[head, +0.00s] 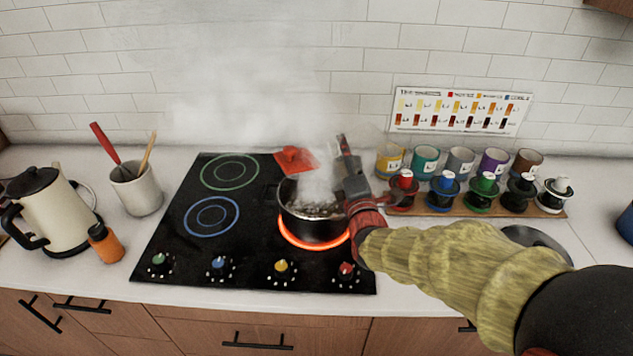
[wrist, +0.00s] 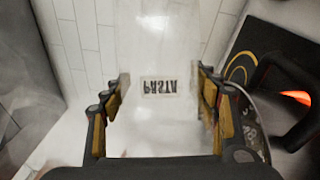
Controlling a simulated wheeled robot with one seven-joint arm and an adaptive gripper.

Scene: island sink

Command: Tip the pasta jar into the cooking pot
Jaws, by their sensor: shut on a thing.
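My gripper (wrist: 160,79) is shut on the pasta jar (wrist: 160,115), a clear jar with a PASTA label that reads upside down in the wrist view. In the head view my gripper (head: 350,160) is over the right side of the cooking pot (head: 312,228); steam hides the jar there, so its tilt and contents cannot be told. The pot is dark and steaming on the glowing front right burner (head: 300,243). Its dark wall and handle (wrist: 290,75) show at the right of the wrist view.
A red object (head: 294,160) lies behind the pot. A kettle (head: 48,212), orange bottle (head: 105,243) and utensil cup (head: 137,190) stand left of the black cooktop (head: 170,225). Several coloured cups and jars (head: 445,188) line the right. Tiled wall (head: 230,60) bounds the back.

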